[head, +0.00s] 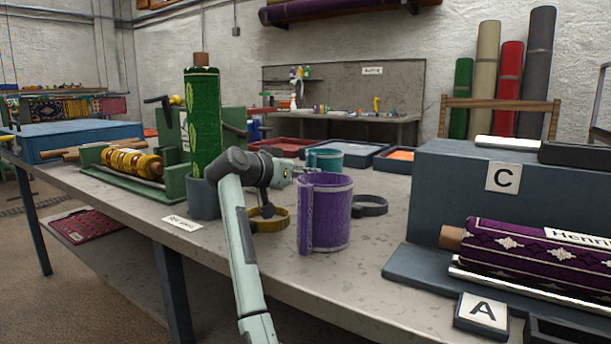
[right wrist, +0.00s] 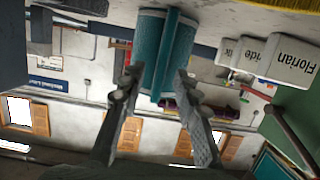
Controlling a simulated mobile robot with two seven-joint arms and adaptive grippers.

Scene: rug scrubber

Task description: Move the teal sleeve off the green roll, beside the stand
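The green patterned roll (head: 203,125) stands upright in a grey-blue cup-shaped stand (head: 204,199), with no teal sleeve around its visible part. The teal sleeve (head: 325,159) is upright, apart from the roll and to its right, partly hidden behind a purple sleeve (head: 332,215). It also shows upside down in the right wrist view (right wrist: 152,50), with a raised rib facing me. My right gripper (head: 288,173) is at the teal sleeve; in the wrist view its fingers (right wrist: 158,85) are spread, with a gap on each side of the rib. My left gripper is out of view.
A mustard ring (head: 271,221) and a dark ring (head: 369,206) lie near the purple sleeve. A green rack (head: 120,185) with a yellow roll is at left. The dark block marked C (head: 440,180) and a purple roll (head: 540,254) are at right.

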